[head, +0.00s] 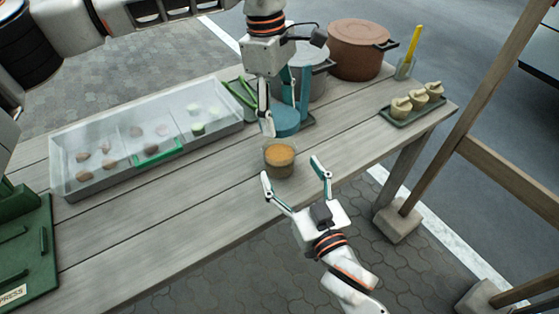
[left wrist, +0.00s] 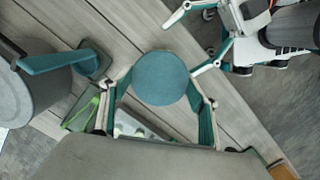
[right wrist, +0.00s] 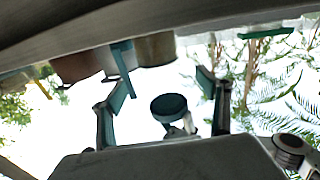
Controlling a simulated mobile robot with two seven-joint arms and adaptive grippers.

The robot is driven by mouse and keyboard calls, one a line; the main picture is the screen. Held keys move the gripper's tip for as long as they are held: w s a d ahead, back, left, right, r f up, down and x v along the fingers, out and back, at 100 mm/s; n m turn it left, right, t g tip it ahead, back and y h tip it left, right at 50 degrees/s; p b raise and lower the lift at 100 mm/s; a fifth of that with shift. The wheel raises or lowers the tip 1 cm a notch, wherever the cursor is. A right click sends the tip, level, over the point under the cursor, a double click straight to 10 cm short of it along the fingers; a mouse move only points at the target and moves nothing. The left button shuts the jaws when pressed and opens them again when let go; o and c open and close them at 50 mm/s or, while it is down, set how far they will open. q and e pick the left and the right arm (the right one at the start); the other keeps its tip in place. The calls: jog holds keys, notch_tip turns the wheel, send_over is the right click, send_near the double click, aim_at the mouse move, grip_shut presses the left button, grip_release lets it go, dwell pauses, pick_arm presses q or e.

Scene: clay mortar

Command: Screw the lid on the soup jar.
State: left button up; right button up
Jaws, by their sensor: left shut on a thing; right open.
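The soup jar (head: 280,158) stands upright and open on the table, with orange soup inside. The round teal lid (head: 286,121) is in my left gripper (head: 285,118), raised clear of the jar and roughly above it. The lid fills the space between the left fingers in the left wrist view (left wrist: 160,78) and hides the jar there. The lid also shows in the upside-down right wrist view (right wrist: 168,105), apart from a tan round form that looks like the jar (right wrist: 155,50). My right gripper (head: 295,186) is open and empty in front of the jar at the table's near edge.
A grey pot (head: 312,80) and a brown pot (head: 358,50) stand behind. A teal upright piece (head: 304,95) is close to my left gripper. A clear-covered tray (head: 75,190) is at left, a dumpling tray (head: 412,112) at right. Table around the jar is clear.

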aim_at(274, 141)
jog(key=x, duration=0.7)
jog(key=shift+w+a, duration=0.1)
jog(key=shift+w, duration=0.2)
jog(key=c, duration=1.7)
pick_arm(q)
jog(key=shift+f, duration=2.5)
jog(key=shift+f, duration=0.1)
jog(key=shift+f, duration=0.8)
jog(key=shift+f, duration=0.55)
